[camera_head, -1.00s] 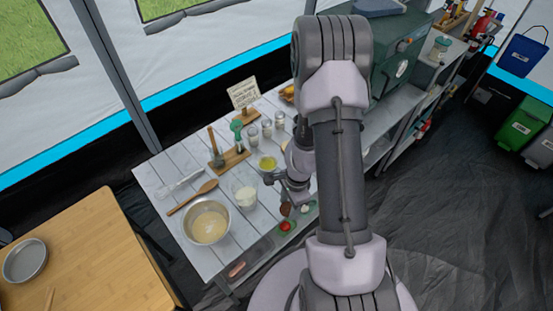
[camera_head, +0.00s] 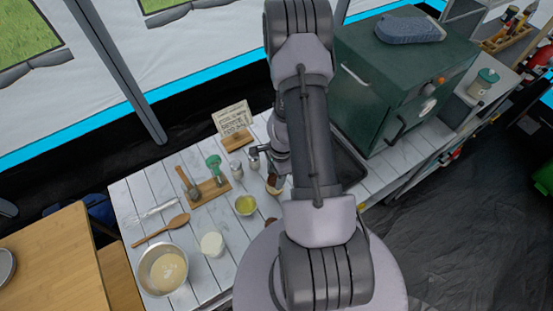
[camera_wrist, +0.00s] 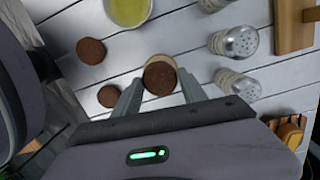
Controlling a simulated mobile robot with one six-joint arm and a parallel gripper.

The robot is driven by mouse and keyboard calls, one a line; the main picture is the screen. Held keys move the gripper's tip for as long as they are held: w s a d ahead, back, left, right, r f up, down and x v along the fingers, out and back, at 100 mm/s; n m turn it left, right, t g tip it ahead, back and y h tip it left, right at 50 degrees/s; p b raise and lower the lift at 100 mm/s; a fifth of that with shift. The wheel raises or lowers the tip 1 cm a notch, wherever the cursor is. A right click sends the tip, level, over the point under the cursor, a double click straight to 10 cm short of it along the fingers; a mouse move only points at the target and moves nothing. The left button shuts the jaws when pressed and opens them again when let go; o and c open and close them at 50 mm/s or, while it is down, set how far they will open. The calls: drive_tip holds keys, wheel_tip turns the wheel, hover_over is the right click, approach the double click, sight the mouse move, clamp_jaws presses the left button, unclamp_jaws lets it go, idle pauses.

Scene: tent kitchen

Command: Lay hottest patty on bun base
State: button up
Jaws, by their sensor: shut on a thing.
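In the wrist view a dark brown round patty (camera_wrist: 160,79) sits between the two fingers of my gripper (camera_wrist: 160,91), which is shut on it. A pale beige round edge, seemingly the bun base (camera_wrist: 160,60), shows just beyond the patty; I cannot tell whether they touch. Two other brown patties, one farther (camera_wrist: 91,51) and one nearer (camera_wrist: 110,96), lie on the white plank table to the left. In the head view my gripper (camera_head: 262,152) is over the table, largely hidden by my arm. Nothing visible tells which patty is hottest.
Glass shakers (camera_wrist: 238,84) stand close right of my gripper. A bowl of yellow liquid (camera_head: 245,205), a tool rack (camera_head: 209,190), a written sign (camera_head: 234,121) and a large mixing bowl (camera_head: 163,269) share the table. A green oven (camera_head: 395,75) stands to the right.

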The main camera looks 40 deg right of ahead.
sight(275, 181)
drive_tip(key=shift+w+d+f+b, duration=0.35)
drive_tip(key=shift+d+f+b, duration=0.15)
drive_tip(key=shift+f, duration=0.2)
drive_tip(key=shift+s+a+f+b, duration=0.2)
drive_tip(key=shift+a+f+b, duration=0.05)
drive_tip(key=shift+f+b, duration=0.4)
drive_tip(key=shift+s+a+f+b, duration=0.15)
drive_tip(key=shift+a+f+b, duration=0.1)
drive_tip(key=shift+f+b, duration=0.35)
drive_tip(key=shift+s+a+r, duration=0.1)
drive_tip(key=shift+a+r, duration=0.05)
drive_tip(key=shift+r, duration=0.15)
drive_tip(key=shift+f, duration=0.15)
drive_tip(key=o, duration=1.3)
drive_tip(key=shift+o, duration=0.2)
